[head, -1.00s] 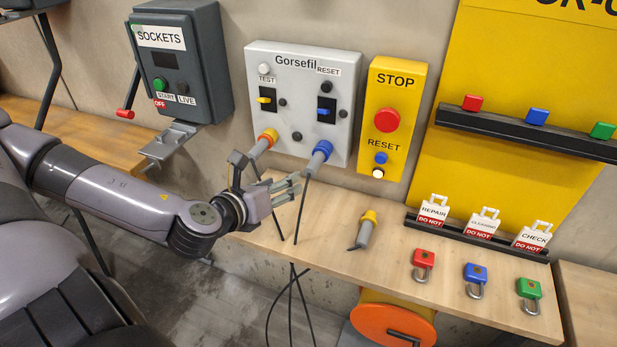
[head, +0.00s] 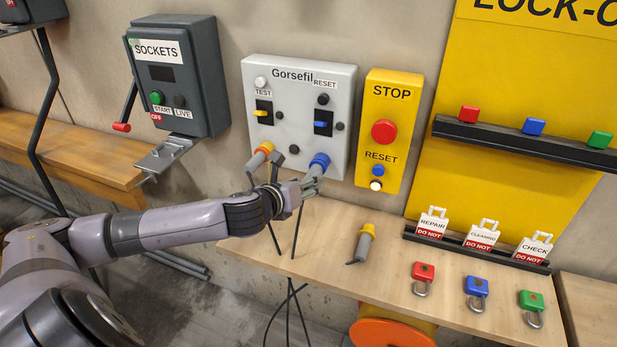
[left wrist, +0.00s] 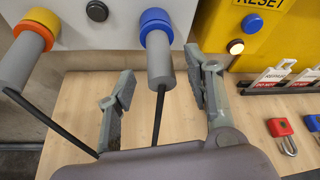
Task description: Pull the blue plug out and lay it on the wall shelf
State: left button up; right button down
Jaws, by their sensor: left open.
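The blue plug (head: 319,163) sits in the lower right of the grey Gorsefil panel (head: 348,112), a blue collar with a grey body and a black cable hanging down. In the left wrist view the blue plug (left wrist: 159,60) stands between the fingers of my left gripper (left wrist: 160,95), apart from both. My left gripper (head: 304,186) is open and just below and in front of the plug; its fingers partly cover the plug's body in the head view. The wall shelf may be the dark ledge (head: 515,144) on the yellow board. My right gripper is not in view.
An orange-collared plug (head: 262,151) is close on the left of the blue one. Red, blue and green blocks sit on the ledge. Tags and padlocks occupy the bench's right side.

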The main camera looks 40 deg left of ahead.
pick_arm(q)
jog(key=shift+x, duration=1.4)
grip_shut()
